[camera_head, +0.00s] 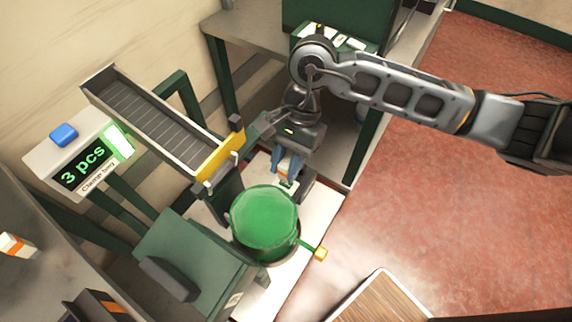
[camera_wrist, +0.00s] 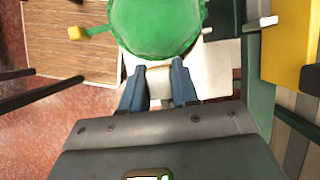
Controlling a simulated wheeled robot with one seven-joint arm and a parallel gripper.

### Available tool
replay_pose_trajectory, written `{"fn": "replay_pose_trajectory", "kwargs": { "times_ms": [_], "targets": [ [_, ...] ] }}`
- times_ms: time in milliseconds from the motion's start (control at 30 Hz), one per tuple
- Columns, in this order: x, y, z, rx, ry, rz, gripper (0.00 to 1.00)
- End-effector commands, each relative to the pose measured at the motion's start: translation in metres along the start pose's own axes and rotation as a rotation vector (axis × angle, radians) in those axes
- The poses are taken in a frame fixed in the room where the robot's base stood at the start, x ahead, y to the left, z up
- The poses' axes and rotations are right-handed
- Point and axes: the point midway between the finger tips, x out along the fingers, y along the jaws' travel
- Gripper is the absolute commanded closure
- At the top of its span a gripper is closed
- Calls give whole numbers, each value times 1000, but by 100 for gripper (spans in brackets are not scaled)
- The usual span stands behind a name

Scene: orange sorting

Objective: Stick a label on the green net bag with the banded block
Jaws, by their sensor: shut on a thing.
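The green net bag (camera_head: 264,216) is a rounded green bulk sitting in a round green holder over a pale surface. It also shows at the top of the wrist view (camera_wrist: 157,22). My gripper (camera_head: 286,180) points down just behind the bag. In the wrist view, its two blue fingers (camera_wrist: 158,72) end at the near edge of the bag. They are shut on a small pale thing between them, mostly hidden; I cannot tell whether it carries a band. A white block with an orange band (camera_head: 16,245) lies at the far left. I see no label on the bag.
A yellow-tipped lever (camera_head: 319,253) sticks out beside the bag. A ridged chute (camera_head: 150,118) with a yellow end slopes down towards it. A dark green box (camera_head: 190,255) stands left of the bag. Red floor is open at right.

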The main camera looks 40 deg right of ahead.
Motion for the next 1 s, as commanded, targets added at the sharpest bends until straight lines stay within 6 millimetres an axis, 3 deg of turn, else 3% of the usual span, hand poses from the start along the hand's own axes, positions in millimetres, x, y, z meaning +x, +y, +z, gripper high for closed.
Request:
{"fn": "replay_pose_trajectory", "kwargs": {
  "times_ms": [500,1000],
  "targets": [
    [-34,0,13,0,2,-1,100],
    [-36,0,15,0,1,-1,100]
  ]
}}
